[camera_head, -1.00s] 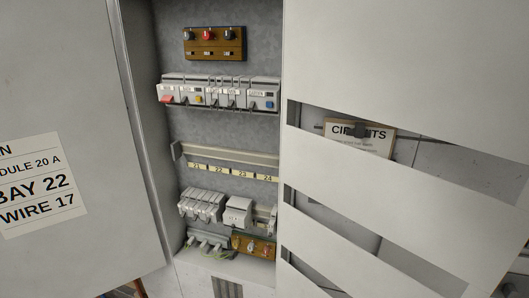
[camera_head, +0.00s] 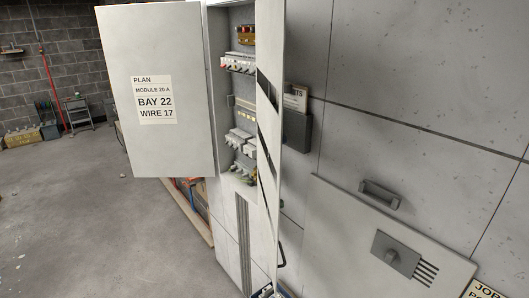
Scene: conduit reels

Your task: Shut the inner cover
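The inner cover (camera_head: 270,45) is a tall white panel with slanted slots. It stands swung open on the right side of the cabinet (camera_head: 243,105), seen at a steep angle. Behind it, the cabinet shows rows of breakers (camera_head: 238,65) and terminals on a grey back plate. Neither of my grippers can be made out in this view.
A dark holder (camera_head: 297,130) with a card is on the wall right of the cover. A grey panel with a handle (camera_head: 380,194) leans lower right. Open floor (camera_head: 80,220) lies left; a small cart (camera_head: 78,113) stands far back.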

